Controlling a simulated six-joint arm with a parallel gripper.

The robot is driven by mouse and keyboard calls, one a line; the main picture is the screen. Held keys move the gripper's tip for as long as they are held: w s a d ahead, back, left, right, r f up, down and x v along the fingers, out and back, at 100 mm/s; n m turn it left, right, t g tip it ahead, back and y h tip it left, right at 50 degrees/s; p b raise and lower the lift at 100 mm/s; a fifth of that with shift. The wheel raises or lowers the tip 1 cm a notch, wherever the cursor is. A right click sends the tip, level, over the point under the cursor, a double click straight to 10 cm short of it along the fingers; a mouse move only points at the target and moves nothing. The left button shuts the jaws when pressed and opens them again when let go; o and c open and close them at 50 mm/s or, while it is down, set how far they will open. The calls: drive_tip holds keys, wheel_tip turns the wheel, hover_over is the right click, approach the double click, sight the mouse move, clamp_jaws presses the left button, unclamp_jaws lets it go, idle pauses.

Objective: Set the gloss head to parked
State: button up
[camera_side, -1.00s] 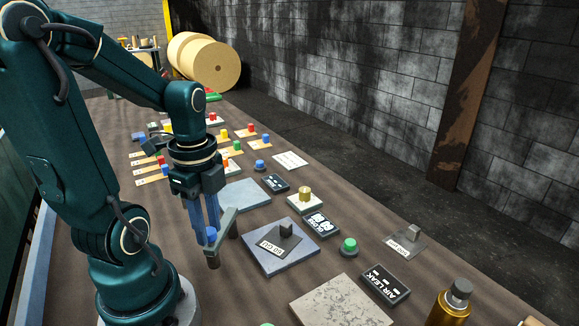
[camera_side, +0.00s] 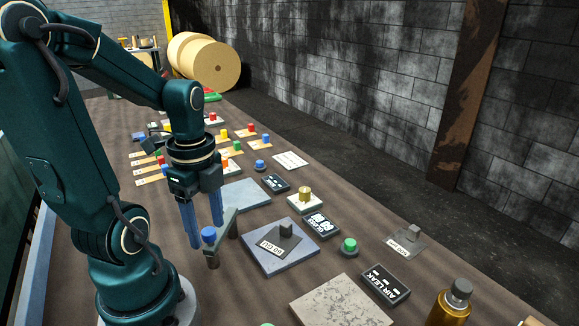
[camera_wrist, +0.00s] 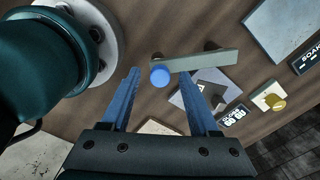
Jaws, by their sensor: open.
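A grey bar (camera_side: 224,224) with a blue knob (camera_side: 208,235) at its near end rests on dark posts beside a blue-grey plate. The bar also shows in the wrist view (camera_wrist: 205,61), with the knob (camera_wrist: 160,76) at its left end. My gripper (camera_side: 203,223) is open just above the knob, its blue fingers apart and empty. A dark tilted tile with a small dark block (camera_side: 286,229) and a white label lies on the blue-grey plate (camera_side: 283,264). A black sign that seems to read GLOSS (camera_side: 321,223) stands beside the plate. Which part is the gloss head is unclear.
A green button (camera_side: 349,245), an AIR LEAK sign (camera_side: 384,284) and a speckled plate (camera_side: 340,304) lie nearer the camera. A brass knob on a pale base (camera_side: 304,202) stands behind the plate. Several coloured pegs on strips crowd the far table.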

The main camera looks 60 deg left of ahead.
drive_tip(key=shift+r, duration=2.5)
drive_tip(key=w+d+r+n+t, duration=0.2)
drive_tip(key=d+n+t, duration=0.3)
drive_tip(key=d+n, duration=0.5)
drive_tip(key=shift+w+n+t, duration=0.3)
drive_tip(key=shift+w+n, duration=0.35)
drive_tip(key=shift+n, duration=0.15)
